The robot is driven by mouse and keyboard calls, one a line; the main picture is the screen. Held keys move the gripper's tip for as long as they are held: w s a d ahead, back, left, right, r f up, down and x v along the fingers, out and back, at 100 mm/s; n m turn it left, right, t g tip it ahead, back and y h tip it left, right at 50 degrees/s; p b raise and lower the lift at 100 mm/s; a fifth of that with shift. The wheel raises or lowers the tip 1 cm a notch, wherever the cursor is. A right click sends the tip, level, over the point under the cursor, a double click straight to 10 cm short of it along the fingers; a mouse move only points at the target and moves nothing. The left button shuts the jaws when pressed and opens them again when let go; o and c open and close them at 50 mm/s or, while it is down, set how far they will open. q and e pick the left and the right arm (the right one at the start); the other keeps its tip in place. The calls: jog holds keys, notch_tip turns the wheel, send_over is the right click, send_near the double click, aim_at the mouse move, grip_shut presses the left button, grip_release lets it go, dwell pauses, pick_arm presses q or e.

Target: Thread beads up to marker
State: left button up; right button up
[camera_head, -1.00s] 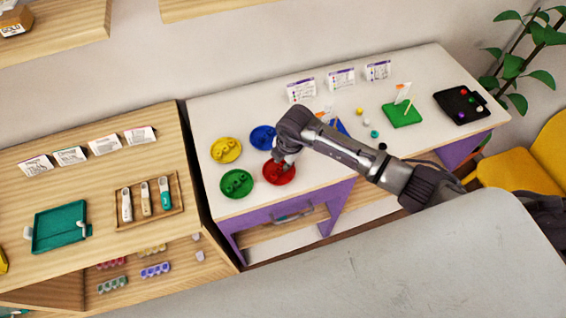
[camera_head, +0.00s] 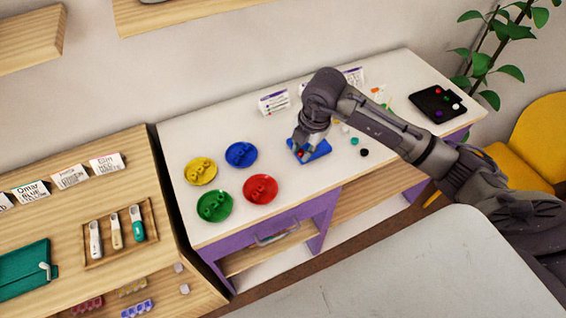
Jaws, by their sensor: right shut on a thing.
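My right gripper (camera_head: 302,148) is low over the blue bead board (camera_head: 321,151) and shut on a small red bead (camera_head: 300,154). The gripper and wrist hide part of this board, and I cannot tell whether the bead is on a peg. A red dish (camera_head: 250,191), green dish (camera_head: 209,214), blue dish (camera_head: 235,160) and yellow dish (camera_head: 193,178) hold beads at the left of the white table. The green board is mostly hidden behind my right arm; an orange marker (camera_head: 378,91) shows there. My left gripper is out of view.
A teal bead (camera_head: 355,141) and a black bead (camera_head: 364,152) lie loose near my right forearm. A black tray (camera_head: 425,96) with several beads is at the far right. White cards (camera_head: 273,102) stand along the back. The table front before the blue board is clear.

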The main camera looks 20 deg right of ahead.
jog(key=w+d+r+p, duration=0.3)
jog(key=w+d+r, duration=0.4)
jog(key=d, duration=0.1)
jog(key=shift+w+a+f+b, duration=0.1)
jog(key=shift+a+f+b, duration=0.05)
jog(key=shift+f+b, duration=0.9)
jog(key=shift+a+f+b, duration=0.1)
jog(key=shift+f+b, duration=0.6)
jog(key=shift+f, duration=0.6)
jog(key=shift+f+b, duration=0.55)
jog(key=shift+f, duration=0.3)
jog(key=shift+f+b, duration=0.45)
jog(key=shift+f, duration=0.2)
jog(key=shift+f, duration=0.2)
jog(key=o, duration=0.8)
